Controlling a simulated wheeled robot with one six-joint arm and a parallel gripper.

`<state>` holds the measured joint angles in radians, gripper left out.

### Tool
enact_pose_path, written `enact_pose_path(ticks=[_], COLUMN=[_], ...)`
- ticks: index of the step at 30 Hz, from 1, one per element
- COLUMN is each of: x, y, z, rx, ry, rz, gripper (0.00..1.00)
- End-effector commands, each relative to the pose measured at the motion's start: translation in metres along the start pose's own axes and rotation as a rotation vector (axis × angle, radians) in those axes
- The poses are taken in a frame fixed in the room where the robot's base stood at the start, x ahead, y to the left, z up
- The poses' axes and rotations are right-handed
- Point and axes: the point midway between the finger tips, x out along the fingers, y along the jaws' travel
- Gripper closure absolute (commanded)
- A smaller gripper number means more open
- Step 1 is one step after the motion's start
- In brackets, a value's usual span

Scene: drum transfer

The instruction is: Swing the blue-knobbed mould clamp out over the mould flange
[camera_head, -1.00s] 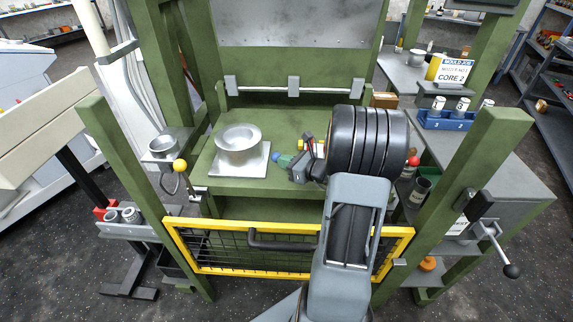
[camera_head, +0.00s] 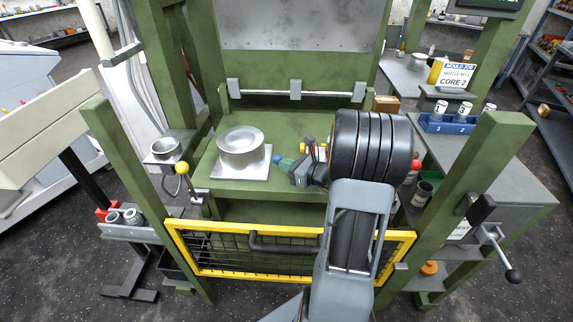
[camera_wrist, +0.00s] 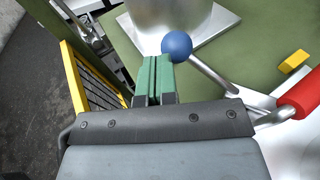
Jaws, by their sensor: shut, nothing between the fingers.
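The blue knob (camera_wrist: 177,46) of the mould clamp sits on a thin metal rod in the wrist view. It also shows in the head view (camera_head: 276,159), at the right edge of the mould's square base. The mould (camera_head: 240,146) is a silver cylinder with a wide round flange, standing on a square plate (camera_head: 258,172) on the green bed. My gripper (camera_wrist: 155,60) has green fingers shut together with nothing between them. Its tips are right beside the knob, on its left in the wrist view; I cannot tell whether they touch. The clamp's pivot is hidden behind my arm in the head view.
A red handle (camera_wrist: 302,94) and a yellow block (camera_wrist: 294,61) lie right of my gripper. A yellow-knobbed lever (camera_head: 182,168) stands left of the mould. Green bed left of the knob is mostly filled by the mould plate.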

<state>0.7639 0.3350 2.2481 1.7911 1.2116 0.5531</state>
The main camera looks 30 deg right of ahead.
Motion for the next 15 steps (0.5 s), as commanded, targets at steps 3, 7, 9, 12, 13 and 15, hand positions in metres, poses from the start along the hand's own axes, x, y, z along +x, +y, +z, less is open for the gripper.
enact_pose_path(ticks=[3,7,9,12,13,15], x=[-0.015,-0.039,-0.054,-0.073,-0.079,-0.089], y=[0.005,0.013,0.017,0.022,0.024,0.027], z=[0.004,0.003,0.003,0.002,0.002,0.002], rx=[0.003,0.001,0.002,0.003,0.003,0.003], ry=[0.000,0.001,0.001,0.000,0.001,0.001], rz=[-0.002,-0.001,-0.004,-0.008,-0.008,-0.008], gripper=[1.00,1.00,1.00,1.00,1.00,1.00])
